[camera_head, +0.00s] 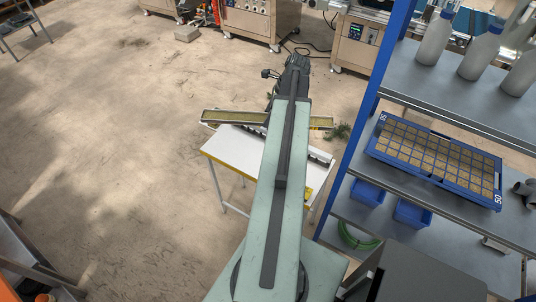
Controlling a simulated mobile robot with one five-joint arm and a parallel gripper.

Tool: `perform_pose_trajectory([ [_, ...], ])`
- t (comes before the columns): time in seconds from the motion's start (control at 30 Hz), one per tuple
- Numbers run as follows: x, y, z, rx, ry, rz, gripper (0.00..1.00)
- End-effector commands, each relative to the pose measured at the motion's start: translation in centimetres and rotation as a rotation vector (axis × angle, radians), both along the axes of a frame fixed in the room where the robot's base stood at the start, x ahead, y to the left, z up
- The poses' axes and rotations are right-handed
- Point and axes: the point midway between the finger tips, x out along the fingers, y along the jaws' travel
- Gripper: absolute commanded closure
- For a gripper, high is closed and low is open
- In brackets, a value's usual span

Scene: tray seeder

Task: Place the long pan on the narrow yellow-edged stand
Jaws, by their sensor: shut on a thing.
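The long pan (234,117) is a narrow, shallow tray with a brownish-green fill and a pale rim. It lies crosswise behind my arm, and its right end (321,122) shows on the other side. My gripper (272,105) is mostly hidden by my arm, and it is shut on the long pan. The narrow stand (231,150) has a white top, yellow edges and thin legs. The pan appears over the stand's far edge; I cannot tell whether it touches the top. My arm covers the middle of the stand.
A blue-framed shelf (356,130) stands close on the right. It holds a blue cell tray (384,150), grey bottles (436,42) and blue bins (411,213). Green plant bits (339,132) lie right of the stand.

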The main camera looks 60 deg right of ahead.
Motion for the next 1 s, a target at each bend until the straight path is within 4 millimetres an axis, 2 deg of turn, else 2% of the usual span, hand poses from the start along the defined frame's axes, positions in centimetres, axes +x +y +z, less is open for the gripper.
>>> perform_pose_trajectory([
  [0.03,0.6,-0.2,-2.4,-0.001,0.002,-0.017,1.00],
  [0.2,3.0,-1.8,-9.8,-0.005,0.010,-0.161,1.00],
  [0.3,4.4,-2.9,-13.6,-0.004,0.009,-0.258,1.00],
  [0.4,5.5,-3.8,-16.4,-0.002,0.005,-0.342,1.00],
  [0.53,6.5,-4.5,-18.3,-0.001,-0.001,-0.412,1.00],
  [0.83,6.8,-4.8,-18.9,0.001,-0.003,-0.446,1.00],
  [1.0,6.8,-4.8,-22.2,0.000,-0.003,-0.444,1.00],
])
